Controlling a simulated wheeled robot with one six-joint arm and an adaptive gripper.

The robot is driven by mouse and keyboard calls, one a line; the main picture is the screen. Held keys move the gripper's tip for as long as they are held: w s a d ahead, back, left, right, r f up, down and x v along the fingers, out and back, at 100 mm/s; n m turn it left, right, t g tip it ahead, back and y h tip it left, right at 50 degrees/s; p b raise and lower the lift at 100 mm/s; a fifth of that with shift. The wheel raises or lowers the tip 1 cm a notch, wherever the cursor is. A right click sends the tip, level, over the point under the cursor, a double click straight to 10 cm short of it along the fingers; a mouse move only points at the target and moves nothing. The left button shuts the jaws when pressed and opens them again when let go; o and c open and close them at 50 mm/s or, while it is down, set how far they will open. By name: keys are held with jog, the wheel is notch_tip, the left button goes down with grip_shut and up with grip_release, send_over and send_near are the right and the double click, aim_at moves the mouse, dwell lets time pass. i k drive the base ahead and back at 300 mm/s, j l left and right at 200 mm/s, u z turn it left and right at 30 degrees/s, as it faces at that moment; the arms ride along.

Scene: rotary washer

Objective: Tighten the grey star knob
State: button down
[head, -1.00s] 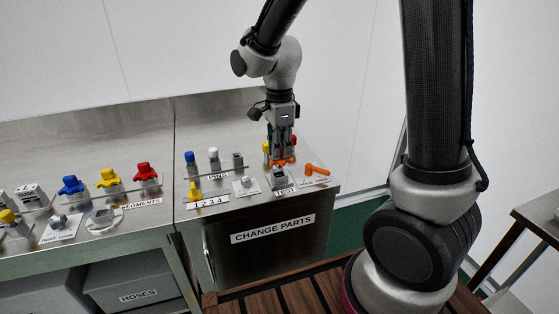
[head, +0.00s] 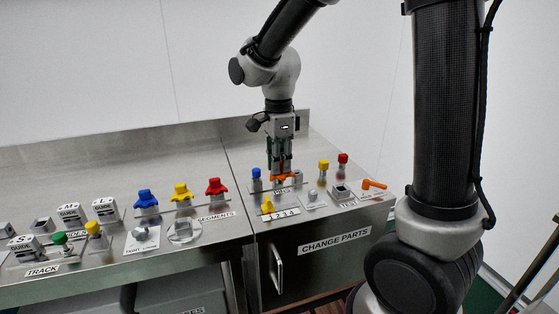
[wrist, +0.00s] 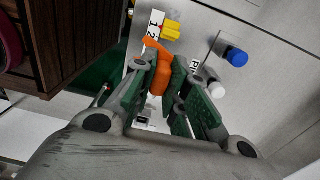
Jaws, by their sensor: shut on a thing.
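A grey knob (head: 140,232), apparently the star knob, stands on a white card marked with tight and loose at the front of the left bench; its lobes are too small to make out. My gripper (head: 283,173) is over the right bench, near the PINS row, well to the right of that knob. It is shut on an orange part (head: 286,177). In the wrist view the orange part (wrist: 158,75) sits between the green-padded fingers (wrist: 160,85). The grey knob is not recognisable in the wrist view.
Blue (head: 147,199), yellow (head: 181,193) and red (head: 216,188) segments stand behind the knob. Blue (head: 256,174), yellow (head: 323,166) and red pins (head: 342,160) stand around my gripper.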

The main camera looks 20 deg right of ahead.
aim_at(141, 233)
jog(key=j, duration=1.3)
